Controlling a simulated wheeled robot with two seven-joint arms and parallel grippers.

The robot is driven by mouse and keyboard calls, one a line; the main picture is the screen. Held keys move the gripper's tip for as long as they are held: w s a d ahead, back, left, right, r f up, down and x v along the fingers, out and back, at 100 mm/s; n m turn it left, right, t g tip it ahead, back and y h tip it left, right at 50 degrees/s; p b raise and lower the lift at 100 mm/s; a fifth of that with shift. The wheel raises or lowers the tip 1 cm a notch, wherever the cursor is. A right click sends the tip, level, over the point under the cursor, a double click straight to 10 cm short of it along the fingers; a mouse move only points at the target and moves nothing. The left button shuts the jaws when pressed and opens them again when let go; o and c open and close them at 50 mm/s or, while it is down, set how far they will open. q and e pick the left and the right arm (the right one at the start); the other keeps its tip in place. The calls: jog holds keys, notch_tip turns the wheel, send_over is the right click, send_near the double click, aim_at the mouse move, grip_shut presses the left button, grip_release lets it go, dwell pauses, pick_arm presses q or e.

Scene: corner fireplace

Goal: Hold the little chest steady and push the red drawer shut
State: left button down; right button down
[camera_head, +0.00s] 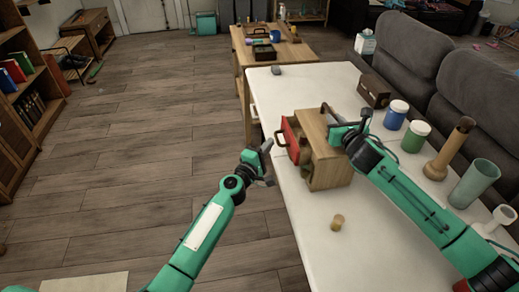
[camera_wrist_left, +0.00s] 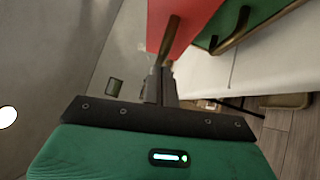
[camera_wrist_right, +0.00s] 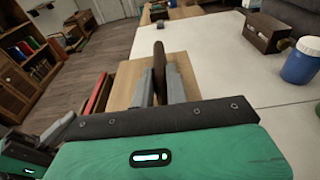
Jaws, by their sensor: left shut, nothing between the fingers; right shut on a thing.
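The little wooden chest (camera_head: 331,168) stands on the white table. Its red drawer (camera_head: 291,138) sticks out of its left side, with a dark handle (camera_head: 280,139) on its front. My right gripper (camera_head: 338,127) is shut on the chest's dark top handle (camera_wrist_right: 158,62), which shows between the fingers in the right wrist view. My left gripper (camera_head: 264,160) is shut and empty, left of the red drawer at the table edge. In the left wrist view its fingers (camera_wrist_left: 160,85) are close to the red drawer front (camera_wrist_left: 190,15); contact cannot be told. A green drawer front (camera_wrist_left: 243,25) shows beside it.
A small wooden knob-like piece (camera_head: 337,222) lies on the table in front of the chest. To the right stand a blue jar (camera_head: 396,116), a green jar (camera_head: 415,138), a wooden bottle (camera_head: 449,150) and a green cup (camera_head: 475,186). A dark box (camera_head: 373,92) is behind.

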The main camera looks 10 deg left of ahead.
pick_arm(q)
jog(key=shift+d, duration=0.1)
jog(key=shift+w+d, duration=0.35)
jog(key=shift+d, duration=0.5)
jog(key=shift+w+d, duration=0.3)
jog(key=shift+d, duration=0.55)
jog(key=shift+w+d, duration=0.35)
jog(key=shift+d, duration=0.65)
pick_arm(e)
jog(key=shift+a, duration=0.1)
jog(key=shift+s, duration=0.1)
jog(key=shift+a, duration=0.1)
pick_arm(q)
send_near(288, 141)
jog(key=s+a, duration=0.1)
jog(key=a, duration=0.2)
jog(key=s+a+f, duration=0.1)
jog(key=shift+s+a+f, duration=0.1)
jog(key=shift+s+a, duration=0.2)
jog(key=shift+a, duration=0.05)
pick_arm(e)
jog(key=shift+d, duration=0.25)
jog(key=c, duration=1.3)
grip_release()
